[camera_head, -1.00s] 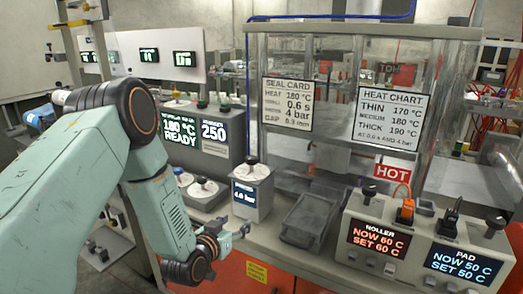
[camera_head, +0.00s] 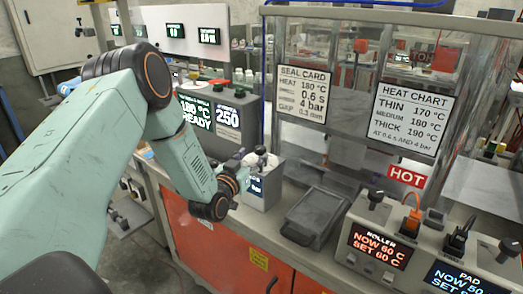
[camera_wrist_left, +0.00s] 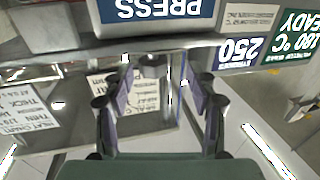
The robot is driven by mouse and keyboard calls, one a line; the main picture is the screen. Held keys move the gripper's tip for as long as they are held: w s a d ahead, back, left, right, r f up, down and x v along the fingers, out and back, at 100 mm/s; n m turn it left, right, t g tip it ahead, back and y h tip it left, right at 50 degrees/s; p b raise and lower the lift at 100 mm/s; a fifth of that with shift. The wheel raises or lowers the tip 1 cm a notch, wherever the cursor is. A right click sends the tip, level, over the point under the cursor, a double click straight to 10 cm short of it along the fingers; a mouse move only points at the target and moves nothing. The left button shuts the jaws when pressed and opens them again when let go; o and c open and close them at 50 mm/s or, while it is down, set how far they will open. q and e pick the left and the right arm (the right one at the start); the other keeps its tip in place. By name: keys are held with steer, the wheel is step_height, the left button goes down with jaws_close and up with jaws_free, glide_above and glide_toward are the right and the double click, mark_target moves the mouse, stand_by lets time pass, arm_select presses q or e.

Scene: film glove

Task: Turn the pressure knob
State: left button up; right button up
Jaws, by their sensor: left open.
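The pressure box (camera_head: 268,190) is a pale box with a small blue-lit display, standing on the bench left of the grey tray. Its black-topped pressure knob (camera_head: 261,151) sticks up from its top. My left gripper (camera_head: 250,163) is open at the knob, partly covering the box. In the left wrist view, the picture is upside down: the box's blue PRESS display (camera_wrist_left: 160,9) is at the top, and the knob (camera_wrist_left: 152,66) appears between the open fingers of my left gripper (camera_wrist_left: 155,92). I cannot tell whether the fingers touch it. My right gripper is out of view.
A grey tray (camera_head: 315,216) lies to the right of the box. Clear panels behind carry a seal card (camera_head: 302,94), a heat chart (camera_head: 411,120) and a red HOT sign (camera_head: 407,175).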

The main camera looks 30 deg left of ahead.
mark_target(258, 154)
arm_select(q)
steer(key=w, duration=0.4)
steer(key=shift+d+r, duration=0.4)
steer(key=shift+w+f, duration=0.1)
steer(key=shift+w, duration=0.2)
steer(key=shift+w+a+f, duration=0.2)
steer(key=shift+a, duration=0.35)
steer(key=shift+s+a, duration=0.1)
steer(key=shift+a, duration=0.05)
steer(key=shift+s+r, duration=0.1)
steer(key=shift+d+r, duration=0.2)
steer(key=shift+d, duration=0.35)
steer(key=shift+c, duration=2.3)
steer(key=shift+f, duration=0.15)
steer(key=shift+c, duration=0.6)
steer(key=shift+a+f, duration=0.1)
steer(key=shift+a, duration=0.25)
steer(key=c, duration=0.3)
steer(key=shift+d, duration=0.2)
steer(key=c, duration=0.3)
